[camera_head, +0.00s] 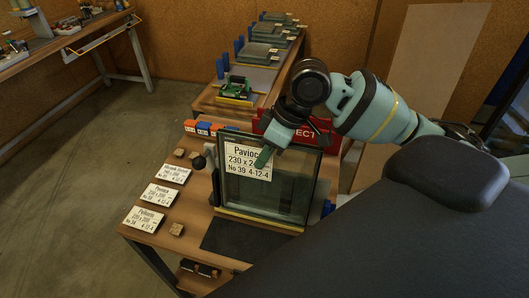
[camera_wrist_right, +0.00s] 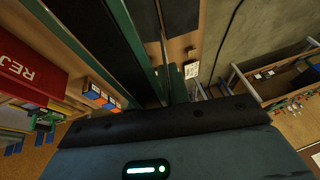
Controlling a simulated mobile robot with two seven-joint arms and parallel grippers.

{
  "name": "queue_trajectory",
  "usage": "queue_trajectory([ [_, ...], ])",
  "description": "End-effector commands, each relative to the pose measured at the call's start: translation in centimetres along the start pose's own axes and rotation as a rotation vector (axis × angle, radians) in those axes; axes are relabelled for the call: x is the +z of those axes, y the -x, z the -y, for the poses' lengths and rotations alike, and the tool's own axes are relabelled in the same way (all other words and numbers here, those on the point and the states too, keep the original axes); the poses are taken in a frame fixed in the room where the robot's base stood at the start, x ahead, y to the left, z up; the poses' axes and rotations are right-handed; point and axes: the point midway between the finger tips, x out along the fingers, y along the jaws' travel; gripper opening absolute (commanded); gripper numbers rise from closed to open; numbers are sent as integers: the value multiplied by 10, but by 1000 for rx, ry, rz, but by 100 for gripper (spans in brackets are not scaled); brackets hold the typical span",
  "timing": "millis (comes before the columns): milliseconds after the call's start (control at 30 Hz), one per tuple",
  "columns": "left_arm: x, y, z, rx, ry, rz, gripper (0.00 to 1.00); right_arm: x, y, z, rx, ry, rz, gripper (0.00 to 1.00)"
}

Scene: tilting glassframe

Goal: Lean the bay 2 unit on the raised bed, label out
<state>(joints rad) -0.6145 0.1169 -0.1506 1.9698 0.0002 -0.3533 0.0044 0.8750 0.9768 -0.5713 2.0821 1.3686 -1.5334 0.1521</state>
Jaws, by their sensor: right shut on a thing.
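The glass unit (camera_head: 268,200) stands near upright at the right of the work table in the head view, with dark edges and a white label (camera_head: 247,160) facing me. The unit's long edge (camera_wrist_right: 138,50) shows in the wrist view. My left gripper is out of view.
Several white cards (camera_head: 163,196) and small wooden blocks lie left of the unit. A dark mat (camera_head: 245,240) lies in front. A red sign (camera_head: 270,128) and orange and blue blocks (camera_head: 205,128) stand behind. A black knob (camera_head: 198,162) is beside the unit's left edge.

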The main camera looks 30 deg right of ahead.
Motion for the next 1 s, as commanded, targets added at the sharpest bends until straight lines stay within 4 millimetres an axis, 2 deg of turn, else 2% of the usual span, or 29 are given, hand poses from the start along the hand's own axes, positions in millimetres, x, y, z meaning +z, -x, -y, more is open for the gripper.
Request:
queue_trajectory([
  [1000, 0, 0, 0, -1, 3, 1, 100, 0, -4, 0, 2, 2, -7, 0],
])
